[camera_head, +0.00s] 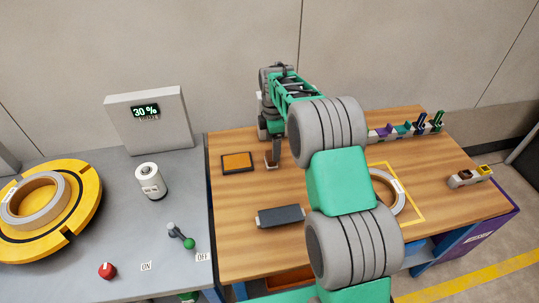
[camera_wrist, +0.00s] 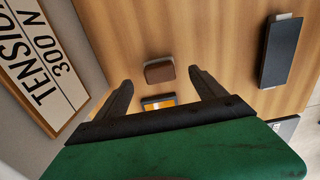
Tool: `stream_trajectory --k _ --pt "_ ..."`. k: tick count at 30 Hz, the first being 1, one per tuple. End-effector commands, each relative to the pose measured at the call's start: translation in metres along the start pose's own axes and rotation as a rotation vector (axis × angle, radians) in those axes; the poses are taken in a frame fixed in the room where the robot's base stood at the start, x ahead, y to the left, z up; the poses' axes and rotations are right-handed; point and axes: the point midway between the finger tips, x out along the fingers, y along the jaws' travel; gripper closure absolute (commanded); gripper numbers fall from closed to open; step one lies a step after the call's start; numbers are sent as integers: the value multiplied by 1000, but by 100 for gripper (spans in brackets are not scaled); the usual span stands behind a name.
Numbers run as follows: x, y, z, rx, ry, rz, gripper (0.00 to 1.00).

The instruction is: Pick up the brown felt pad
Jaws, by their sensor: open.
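A small brown pad with a grey edge (camera_wrist: 160,70), which looks like the brown felt pad, lies on the wooden table in the wrist view. It sits just beyond and between my fingertips, apart from both. My gripper (camera_wrist: 163,80) is open and empty, with one dark finger on each side. In the head view my gripper (camera_head: 274,152) is low over the back left of the table, and its finger partly hides the small pad (camera_head: 269,161).
A dark-framed orange pad (camera_head: 237,162) lies left of my gripper. A dark grey block (camera_head: 281,216) lies nearer on the wooden table (camera_head: 237,240). A tension sign (camera_wrist: 40,60) shows in the wrist view. A grey ring (camera_head: 398,195) and a row of coloured holders (camera_head: 400,130) are at right.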

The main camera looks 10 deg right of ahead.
Motion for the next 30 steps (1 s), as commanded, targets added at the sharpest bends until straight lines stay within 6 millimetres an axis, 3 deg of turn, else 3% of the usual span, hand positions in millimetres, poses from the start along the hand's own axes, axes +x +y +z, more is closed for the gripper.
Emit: stream_trajectory --k 9,17,30 --pt "51 1 -6 3 0 -1 20" --pt "58 2 -6 3 0 2 20" --pt "58 2 -6 3 0 2 54"
